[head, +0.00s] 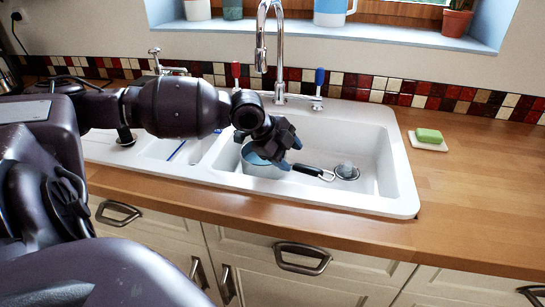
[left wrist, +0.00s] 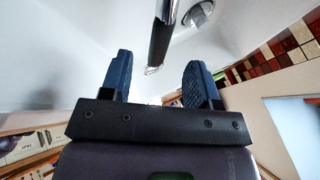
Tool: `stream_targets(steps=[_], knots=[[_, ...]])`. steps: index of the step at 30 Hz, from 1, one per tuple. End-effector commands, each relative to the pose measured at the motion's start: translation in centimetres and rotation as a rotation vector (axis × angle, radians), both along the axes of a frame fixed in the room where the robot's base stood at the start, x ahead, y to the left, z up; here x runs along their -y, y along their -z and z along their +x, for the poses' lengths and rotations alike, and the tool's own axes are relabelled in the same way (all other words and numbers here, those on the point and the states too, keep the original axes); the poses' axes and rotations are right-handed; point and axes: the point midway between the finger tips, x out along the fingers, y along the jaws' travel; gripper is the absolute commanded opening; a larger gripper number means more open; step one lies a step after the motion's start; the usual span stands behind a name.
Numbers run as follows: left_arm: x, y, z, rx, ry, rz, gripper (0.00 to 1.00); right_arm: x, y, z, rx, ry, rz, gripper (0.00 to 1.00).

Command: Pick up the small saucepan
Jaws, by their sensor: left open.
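The small saucepan (head: 266,168) is light blue and sits in the sink basin, partly hidden behind my left gripper. Its black handle (head: 307,171) points right and ends in a metal loop. My left gripper (head: 290,154) is open above the pan, near where the handle starts. In the left wrist view the dark handle (left wrist: 163,32) shows in the gap between the two blue fingers (left wrist: 160,75). I cannot tell how far the handle is from the fingertips. Nothing is held. My right gripper is not in view.
The white sink (head: 390,190) has a drain strainer (head: 347,171) right of the handle. A tall chrome tap (head: 279,60) rises behind my gripper. A green sponge (head: 429,135) lies on a white dish on the wooden counter (head: 480,200), which is otherwise mostly clear at right.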

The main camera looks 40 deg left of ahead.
Motion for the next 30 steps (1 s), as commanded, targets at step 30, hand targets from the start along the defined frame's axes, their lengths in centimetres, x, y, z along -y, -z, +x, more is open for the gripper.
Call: stream_targets(steps=[30], knots=[[2.6,7.1,4.8,-0.002,0.001,0.0,0.56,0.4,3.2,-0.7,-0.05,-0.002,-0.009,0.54]])
